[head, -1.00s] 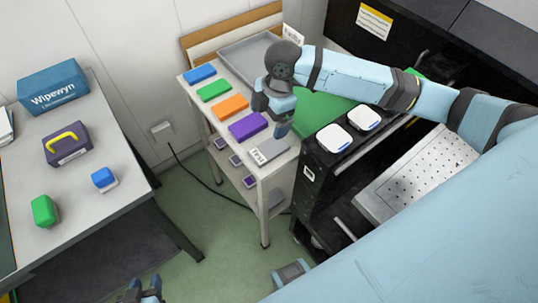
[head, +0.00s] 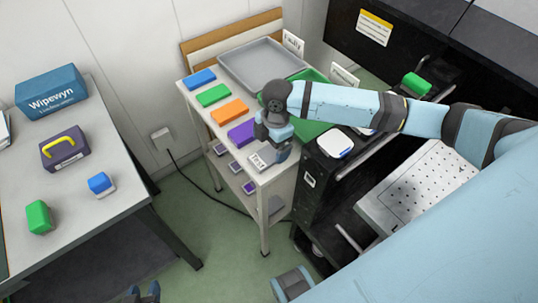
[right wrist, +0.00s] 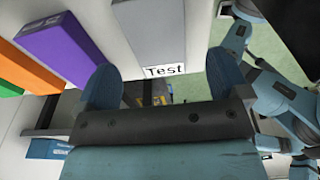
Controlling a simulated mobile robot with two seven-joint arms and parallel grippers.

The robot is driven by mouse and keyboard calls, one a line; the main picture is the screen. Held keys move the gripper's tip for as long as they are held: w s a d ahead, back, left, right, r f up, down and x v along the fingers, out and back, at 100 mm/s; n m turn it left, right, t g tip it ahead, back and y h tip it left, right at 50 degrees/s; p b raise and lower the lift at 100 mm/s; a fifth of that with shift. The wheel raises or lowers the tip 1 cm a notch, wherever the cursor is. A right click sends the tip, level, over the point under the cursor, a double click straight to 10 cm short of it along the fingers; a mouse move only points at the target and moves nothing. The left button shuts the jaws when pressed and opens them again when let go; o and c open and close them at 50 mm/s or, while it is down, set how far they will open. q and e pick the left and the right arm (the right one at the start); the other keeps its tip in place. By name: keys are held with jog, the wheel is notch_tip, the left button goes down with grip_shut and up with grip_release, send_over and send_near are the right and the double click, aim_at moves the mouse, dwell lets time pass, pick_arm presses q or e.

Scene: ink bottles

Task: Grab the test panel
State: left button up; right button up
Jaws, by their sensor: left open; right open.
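The test panel is a flat grey block with a white "Test" label (head: 262,158), at the near end of the row of colored panels on the white cart. In the right wrist view the panel (right wrist: 155,32) lies ahead of and between the two fingers, with its label nearest my palm. My left gripper (head: 144,294) is open at the bottom edge, mostly out of frame.
Purple (head: 241,134), orange (head: 229,111), green (head: 213,94) and blue (head: 201,77) panels lie behind it. A grey tray (head: 262,62) and a green tray (head: 312,78) sit alongside. A black cabinet (head: 318,200) stands close on the right. The left table (head: 75,190) is apart.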

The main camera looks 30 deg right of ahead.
aim_at(269, 154)
jog(key=f, duration=0.3)
jog(key=shift+a+f, duration=0.2)
jog(key=shift+f, duration=0.05)
jog(key=c, duration=1)
jog(key=shift+r, duration=0.15)
